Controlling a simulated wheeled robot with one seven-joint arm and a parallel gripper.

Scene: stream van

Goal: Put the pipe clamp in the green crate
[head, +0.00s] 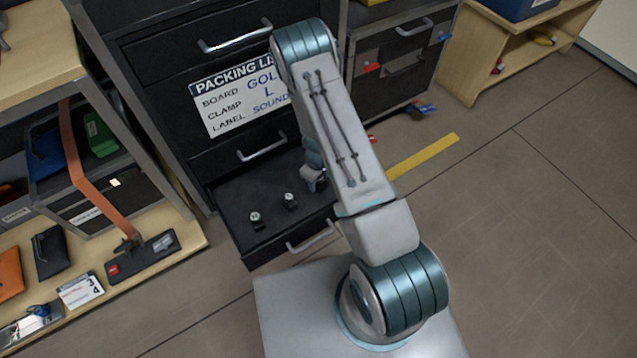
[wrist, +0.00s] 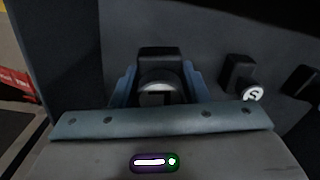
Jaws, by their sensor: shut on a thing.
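My gripper (wrist: 160,88) is shut on a black pipe clamp (wrist: 158,62) with a pale round face, whose mark I cannot read for sure. In the head view my gripper (head: 314,180) is low over the right part of the open drawer, mostly hidden behind my arm. Whether the held clamp touches the drawer floor, I cannot tell. Two other black clamps stand in the drawer, one (head: 255,220) at the left and one (head: 290,201) in the middle. The wrist view shows a clamp marked S (wrist: 240,75). A green crate-like box (head: 100,135) sits on the left rack's shelf.
The open drawer (head: 232,212) sticks out below a packing list sign (head: 238,100) reading gold, L, sound. The left rack has an orange strap (head: 90,180) hanging in front and a lower shelf with a black tool (head: 145,258).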

